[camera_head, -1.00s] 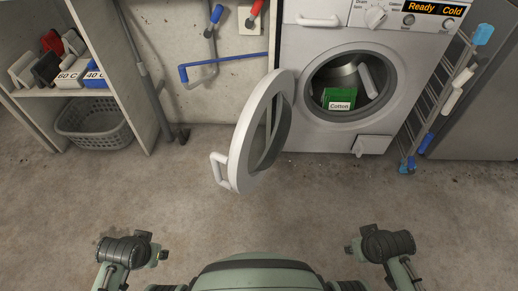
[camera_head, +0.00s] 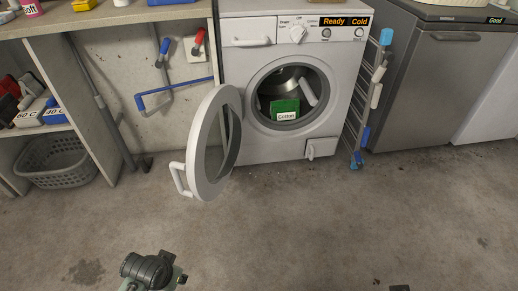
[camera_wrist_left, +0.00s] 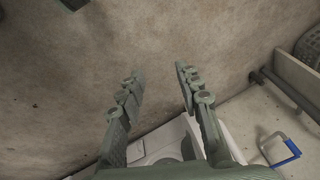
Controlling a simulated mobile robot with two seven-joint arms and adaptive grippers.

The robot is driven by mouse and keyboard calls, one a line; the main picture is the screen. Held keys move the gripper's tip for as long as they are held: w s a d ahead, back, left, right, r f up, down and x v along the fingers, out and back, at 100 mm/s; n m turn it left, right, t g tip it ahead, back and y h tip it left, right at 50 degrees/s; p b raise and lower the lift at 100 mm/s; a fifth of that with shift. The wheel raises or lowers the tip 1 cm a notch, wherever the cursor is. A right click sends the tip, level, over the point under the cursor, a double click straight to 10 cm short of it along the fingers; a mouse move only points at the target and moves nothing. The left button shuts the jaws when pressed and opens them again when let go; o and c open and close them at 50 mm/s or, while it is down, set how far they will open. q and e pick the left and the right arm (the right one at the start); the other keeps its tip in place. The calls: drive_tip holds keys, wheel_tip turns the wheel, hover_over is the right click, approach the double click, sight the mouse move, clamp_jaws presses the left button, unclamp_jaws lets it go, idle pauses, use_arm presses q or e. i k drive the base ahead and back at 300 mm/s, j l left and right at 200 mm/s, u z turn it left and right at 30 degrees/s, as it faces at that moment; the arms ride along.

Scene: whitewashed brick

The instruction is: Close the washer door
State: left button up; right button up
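The white washer (camera_head: 340,110) stands against the wall in the head view. Its round door (camera_head: 201,150) is swung wide open to the left, with a white handle (camera_head: 178,180) on its outer left edge. A green box labelled Cotton (camera_head: 284,113) sits in the drum opening. My left gripper (camera_wrist_left: 159,72) is open and empty in the left wrist view, with bare floor beyond its fingertips. Part of a white machine (camera_wrist_left: 158,142) shows low between its fingers. In the head view only part of my left arm shows at the bottom. My right gripper is not in view.
A grey basket (camera_head: 60,162) and a shelf unit (camera_head: 95,120) stand left of the door. A drying rack (camera_head: 362,105) leans right of the washer, beside a grey appliance (camera_head: 430,100). The floor (camera_head: 320,220) in front is clear.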

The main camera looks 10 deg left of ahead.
sight(215, 141)
drive_tip(key=j+z, duration=0.25)
drive_tip(key=z, duration=0.2)
drive_tip(key=j+z, duration=0.3)
drive_tip(key=z, duration=0.15)
drive_tip(key=j, duration=2.25)
drive_tip(key=k+j, duration=0.1)
drive_tip(key=j, duration=0.35)
drive_tip(key=k+u, duration=0.05)
